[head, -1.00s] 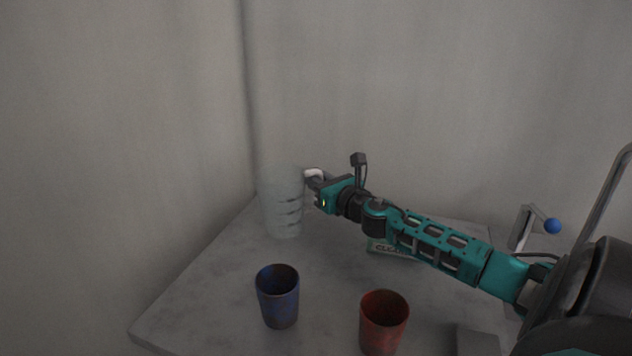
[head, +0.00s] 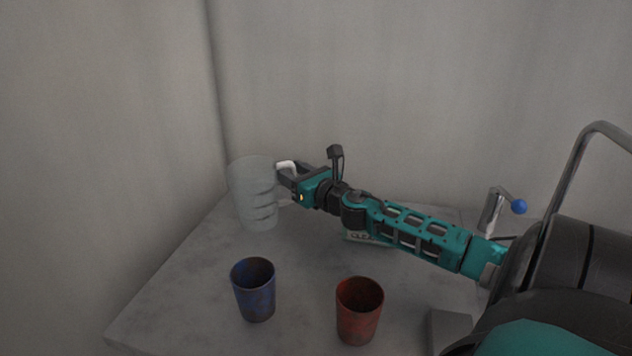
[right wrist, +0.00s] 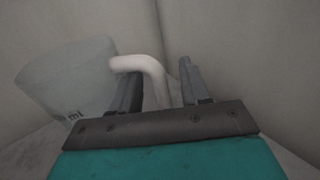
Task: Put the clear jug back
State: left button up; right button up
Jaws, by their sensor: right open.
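The clear jug (head: 254,195) stands upright at the back left of the grey table, near the wall corner. It is translucent, and its pale handle (head: 287,168) points right, toward my right gripper. My right gripper (head: 287,176) is open at the handle. In the right wrist view the jug (right wrist: 68,80) is at the left, and the white handle (right wrist: 155,78) lies between the two spread fingers of the right gripper (right wrist: 160,88), with a gap on the right finger's side. My left gripper is not in view.
A blue cup (head: 254,290) and a red cup (head: 358,310) stand on the table (head: 200,290) in front. A labelled box (head: 366,238) is partly hidden under my right arm. A grey block (head: 450,332) is at the front right. A blue-knobbed lever (head: 519,207) is at the right.

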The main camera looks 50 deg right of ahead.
jog(key=s, duration=0.7)
jog(key=s+a, duration=0.1)
jog(key=s, duration=0.2)
jog(key=shift+s, duration=0.25)
jog(key=shift+a, duration=0.1)
dwell(0.3)
